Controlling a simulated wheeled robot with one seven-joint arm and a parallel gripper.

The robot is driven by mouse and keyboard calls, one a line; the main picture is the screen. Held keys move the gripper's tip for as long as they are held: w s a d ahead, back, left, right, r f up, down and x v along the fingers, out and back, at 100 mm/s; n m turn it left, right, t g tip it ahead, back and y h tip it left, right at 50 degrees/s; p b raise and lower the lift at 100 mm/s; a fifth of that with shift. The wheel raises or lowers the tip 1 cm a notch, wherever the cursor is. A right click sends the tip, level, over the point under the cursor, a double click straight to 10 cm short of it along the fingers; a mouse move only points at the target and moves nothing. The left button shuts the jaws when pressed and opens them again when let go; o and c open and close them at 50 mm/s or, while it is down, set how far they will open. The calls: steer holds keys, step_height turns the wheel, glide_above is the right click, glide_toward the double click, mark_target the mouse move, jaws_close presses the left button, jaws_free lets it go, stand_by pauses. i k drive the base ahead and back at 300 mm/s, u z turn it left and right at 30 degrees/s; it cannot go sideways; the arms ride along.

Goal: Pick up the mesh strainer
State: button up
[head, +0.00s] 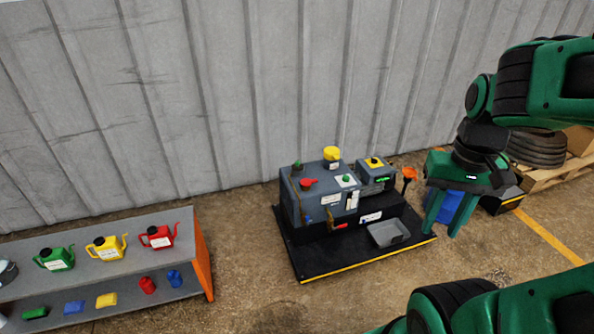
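I cannot make out a mesh strainer for certain. A grey rounded object (7,271) is cut off by the left picture edge on the shelf's top; it may be the strainer, but its mesh is too small to tell.
The shelf (187,240) holds green (55,258), yellow (106,248) and red (159,237) cans. The grey machine (318,205) with a grey tray (388,233) stands on a black base. A pallet (555,175) is at right. Floor between shelf and machine is clear.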

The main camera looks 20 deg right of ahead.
mark_target(297, 166)
steer(key=z, duration=0.1)
steer(key=i, duration=1.15)
steer(key=u, duration=0.1)
